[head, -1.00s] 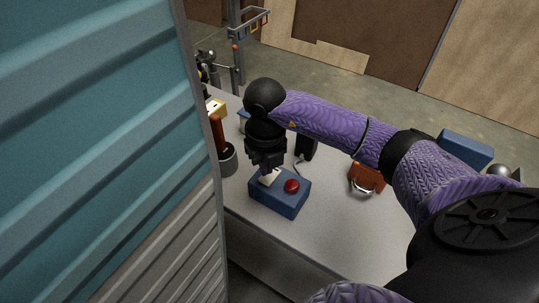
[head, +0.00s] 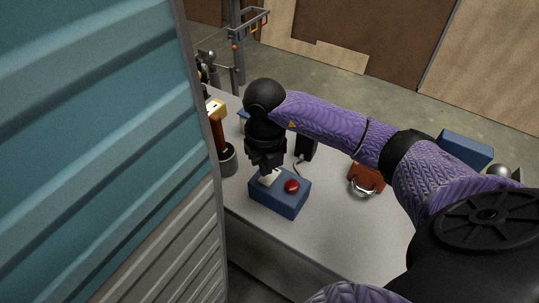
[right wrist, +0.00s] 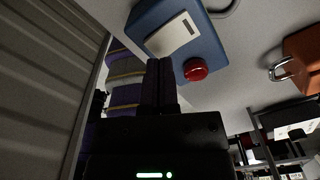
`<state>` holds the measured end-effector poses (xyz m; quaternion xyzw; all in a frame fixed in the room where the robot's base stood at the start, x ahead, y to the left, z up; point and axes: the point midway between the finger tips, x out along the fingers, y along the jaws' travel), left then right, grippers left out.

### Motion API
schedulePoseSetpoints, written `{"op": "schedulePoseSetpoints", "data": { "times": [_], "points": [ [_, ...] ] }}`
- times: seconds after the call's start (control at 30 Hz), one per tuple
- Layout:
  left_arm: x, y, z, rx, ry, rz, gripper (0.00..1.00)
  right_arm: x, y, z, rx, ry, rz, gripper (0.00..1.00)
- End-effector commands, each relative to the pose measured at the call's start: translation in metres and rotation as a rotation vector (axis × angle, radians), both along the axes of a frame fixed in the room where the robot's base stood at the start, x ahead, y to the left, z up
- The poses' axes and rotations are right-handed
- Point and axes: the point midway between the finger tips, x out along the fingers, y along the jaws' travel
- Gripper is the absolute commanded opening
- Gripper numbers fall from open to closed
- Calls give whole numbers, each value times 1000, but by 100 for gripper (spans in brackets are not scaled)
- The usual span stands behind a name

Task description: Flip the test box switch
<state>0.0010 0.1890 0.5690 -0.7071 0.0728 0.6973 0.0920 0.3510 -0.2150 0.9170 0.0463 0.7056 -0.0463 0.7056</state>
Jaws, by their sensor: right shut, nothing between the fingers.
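The test box is a blue box (head: 277,202) on the table. It has a round red button (head: 292,186) and a pale switch plate (head: 270,179) on top. In the right wrist view the blue box (right wrist: 206,38) shows with its pale plate (right wrist: 173,36) and red button (right wrist: 195,69). My right gripper (head: 268,171) points down over the plate side of the box, fingers shut and empty. In the right wrist view its fingertips (right wrist: 160,62) lie close to the plate's edge; I cannot tell whether they touch. The fingers partly cover the plate. My left gripper is not in view.
A ribbed teal and grey wall panel (head: 100,130) fills the left. A grey cylinder (head: 228,160) stands left of the box. An orange-red case with a metal handle (head: 367,178) lies to the right. The grey tabletop (head: 330,225) is clear in front.

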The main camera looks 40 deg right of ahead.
Motion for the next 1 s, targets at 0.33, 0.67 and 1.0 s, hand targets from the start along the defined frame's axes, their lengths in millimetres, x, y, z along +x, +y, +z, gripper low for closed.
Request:
{"op": "schedulePoseSetpoints", "data": {
  "times": [0.33, 0.67, 1.0],
  "points": [
    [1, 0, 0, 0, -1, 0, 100, 0, 0, 0, 0, 0, 0, 0],
    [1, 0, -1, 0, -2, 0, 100, 0, 0, -1, 0, 0, 0, 0],
    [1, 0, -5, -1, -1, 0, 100, 0, 0, -7, -1, 1, 0, 0]
  ]
}}
